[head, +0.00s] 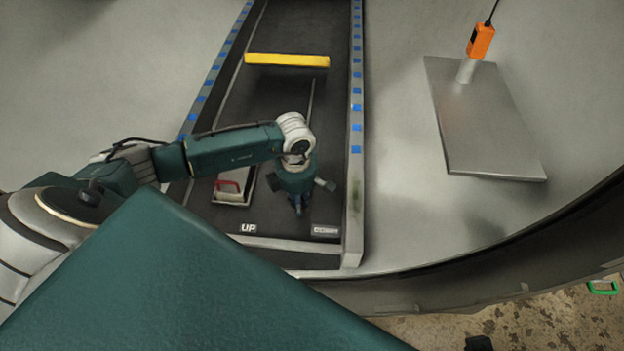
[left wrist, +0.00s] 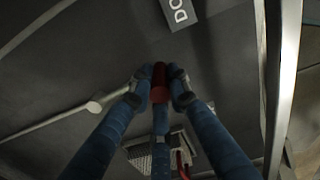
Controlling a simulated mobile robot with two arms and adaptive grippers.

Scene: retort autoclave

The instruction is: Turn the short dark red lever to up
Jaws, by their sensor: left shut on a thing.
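The dark red lever (left wrist: 159,94) shows in the left wrist view, its round end towards the camera. My left gripper (left wrist: 157,77) is shut on it, with blue fingers on both sides and another finger below. In the head view my left gripper (head: 298,206) points down at the dark panel and hides the lever. The UP label (head: 248,228) lies on the panel left of the gripper. The DOWN label (head: 325,231) lies right of it, and part of this label (left wrist: 180,12) shows in the left wrist view. My right gripper is in neither view.
A grey block with a red handle (head: 228,186) sits on the panel just left of my gripper. A yellow bar (head: 287,60) crosses the panel farther back. A metal plate (head: 485,120) and an orange device (head: 480,41) are at the right.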

